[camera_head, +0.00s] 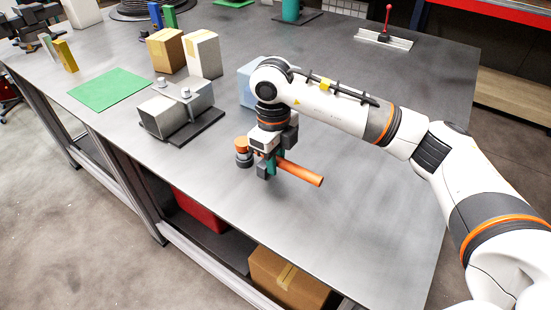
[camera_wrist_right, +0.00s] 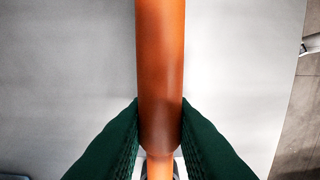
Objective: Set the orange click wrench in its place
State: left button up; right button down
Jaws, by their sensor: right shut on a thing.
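My right gripper (camera_head: 272,168) is shut on the orange click wrench (camera_head: 305,174) over the near part of the grey table. The wrench's orange handle points to the lower right in the head view. A round orange and grey end (camera_head: 243,150) shows on the left side of the gripper. In the wrist view the green fingers (camera_wrist_right: 160,150) pinch the orange wrench (camera_wrist_right: 160,65) from both sides, where it narrows. The height above the table is hard to judge. My left gripper is not in view. I cannot tell which spot is the wrench's place.
A grey metal fixture on a dark plate (camera_head: 205,128) stands left of the gripper. A green mat (camera_head: 109,89), a cardboard box (camera_head: 165,51) and a pale box (camera_head: 203,55) lie further left. A light blue box (camera_head: 246,88) sits behind my arm. The near right tabletop (camera_head: 375,215) is clear.

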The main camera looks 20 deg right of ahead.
jog(key=shift+f+b, duration=0.5)
jog(key=shift+f, duration=0.15)
jog(key=c, duration=1.2)
grip_release()
notch_tip(320, 180, up, 12)
jog(key=shift+w+a+b, duration=0.15)
jog(key=shift+b, duration=0.35)
